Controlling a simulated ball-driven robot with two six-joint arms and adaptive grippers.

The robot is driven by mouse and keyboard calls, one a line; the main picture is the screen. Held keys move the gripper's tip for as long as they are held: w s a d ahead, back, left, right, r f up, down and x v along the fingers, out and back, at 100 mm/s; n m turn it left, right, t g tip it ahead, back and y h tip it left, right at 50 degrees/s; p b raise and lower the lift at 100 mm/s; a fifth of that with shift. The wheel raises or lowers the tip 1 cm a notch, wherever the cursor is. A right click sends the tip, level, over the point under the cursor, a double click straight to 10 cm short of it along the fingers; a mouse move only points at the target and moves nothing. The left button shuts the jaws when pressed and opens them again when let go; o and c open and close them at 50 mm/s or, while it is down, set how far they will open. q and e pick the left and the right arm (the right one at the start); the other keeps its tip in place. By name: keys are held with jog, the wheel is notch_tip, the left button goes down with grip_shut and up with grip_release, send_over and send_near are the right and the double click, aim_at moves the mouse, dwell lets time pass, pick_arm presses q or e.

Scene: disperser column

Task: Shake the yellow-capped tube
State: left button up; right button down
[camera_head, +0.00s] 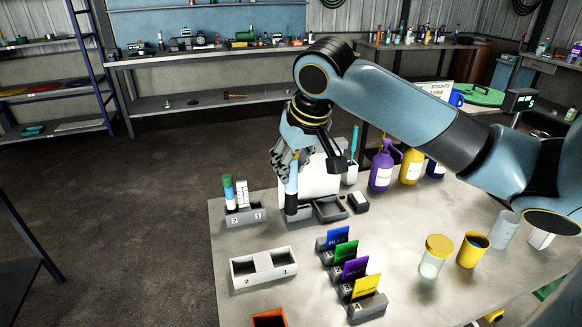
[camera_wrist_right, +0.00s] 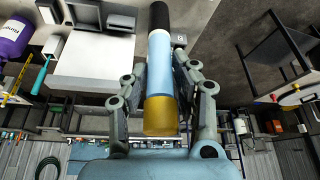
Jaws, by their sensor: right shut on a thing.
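The yellow-capped tube (camera_wrist_right: 161,75) is between the fingers of my right gripper (camera_wrist_right: 163,92) in the right wrist view. Its yellow cap is nearest the palm, then come blue and white bands and a black far end. In the head view my right gripper (camera_head: 287,160) points down, with the tube (camera_head: 291,187) hanging below it roughly upright. Its dark lower end is close to a grey holder; I cannot tell whether they touch. The cap is hidden by the fingers there. My left gripper is not in view.
A numbered rack (camera_head: 245,218) holds a green-capped tube (camera_head: 228,188). A white two-slot holder (camera_head: 264,267), coloured cards in stands (camera_head: 351,267), a yellow-lidded jar (camera_head: 434,258) and a yellow cup (camera_head: 472,250) stand on the table. Bottles (camera_head: 381,170) stand at the back.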

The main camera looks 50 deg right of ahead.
notch_tip(320, 180, up, 8)
jog(key=shift+f, duration=0.1)
jog(key=c, duration=1.6)
grip_release()
jog(key=shift+c, duration=0.2)
grip_shut()
